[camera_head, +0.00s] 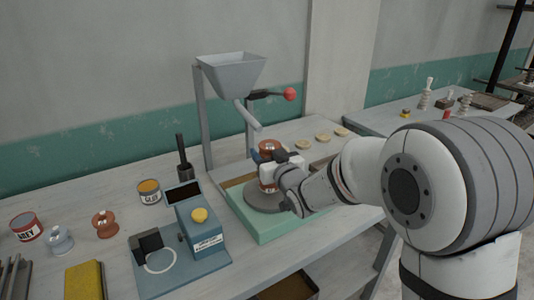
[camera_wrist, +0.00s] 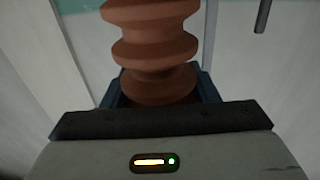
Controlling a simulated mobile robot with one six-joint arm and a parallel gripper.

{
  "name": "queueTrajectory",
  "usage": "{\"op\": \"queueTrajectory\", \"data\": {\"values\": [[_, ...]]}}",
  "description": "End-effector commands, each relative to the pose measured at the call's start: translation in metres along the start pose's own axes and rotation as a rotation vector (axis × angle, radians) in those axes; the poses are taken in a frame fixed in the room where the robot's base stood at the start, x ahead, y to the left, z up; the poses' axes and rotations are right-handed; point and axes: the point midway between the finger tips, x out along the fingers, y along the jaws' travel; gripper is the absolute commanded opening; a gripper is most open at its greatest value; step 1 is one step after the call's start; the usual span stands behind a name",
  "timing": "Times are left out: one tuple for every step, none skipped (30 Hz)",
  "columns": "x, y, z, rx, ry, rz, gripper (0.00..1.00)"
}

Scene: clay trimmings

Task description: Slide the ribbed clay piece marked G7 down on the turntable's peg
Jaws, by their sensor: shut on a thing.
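The ribbed reddish-brown clay piece (camera_head: 270,146) stands upright over the grey turntable (camera_head: 256,201) in the head view. My gripper (camera_head: 266,156) is shut on it from the right side. In the wrist view the same clay piece (camera_wrist: 155,45) shows its rounded ribs between the dark blue jaws of my gripper (camera_wrist: 157,88). A brown part with a pale marking (camera_head: 268,187) shows below the gripper, close above the disc; the marking is too small to read. The peg is hidden, so I cannot tell whether the piece is around it.
The turntable sits in a pale green tray (camera_head: 262,232). A grey hopper (camera_head: 231,72) with a red-knobbed lever (camera_head: 290,94) stands behind. A blue device (camera_head: 200,225), a brown spool (camera_head: 105,223) and cans are left.

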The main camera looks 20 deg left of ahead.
Motion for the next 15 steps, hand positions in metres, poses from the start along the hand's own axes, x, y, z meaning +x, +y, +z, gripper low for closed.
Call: {"op": "queueTrajectory", "data": {"values": [[0.0002,0.0001,0.0004,0.000,0.004,0.000,0.12],[0.0002,0.0001,0.0010,0.000,0.004,0.000,0.12],[0.0002,0.0001,0.0018,0.000,0.004,0.000,0.12],[0.0002,0.0001,0.0025,0.000,0.004,0.000,0.12],[0.0002,0.0001,0.0031,0.000,0.004,0.000,0.12],[0.0002,0.0001,0.0039,0.000,0.004,0.000,0.12],[0.0002,0.0001,0.0046,0.000,0.004,0.000,0.12],[0.0002,0.0001,0.0052,0.000,0.004,0.000,0.12],[0.0002,0.0001,0.0061,0.000,0.004,0.000,0.12],[0.0002,0.0001,0.0067,0.000,0.004,0.000,0.12],[0.0002,0.0001,0.0073,0.000,0.004,0.000,0.12],[0.0002,0.0001,0.0082,0.000,0.004,0.000,0.12],[0.0002,0.0002,0.0088,0.000,0.004,0.000,0.12],[0.0002,0.0002,0.0094,0.000,0.004,0.000,0.12],[0.0002,0.0002,0.0103,0.000,0.004,0.000,0.12]]}}
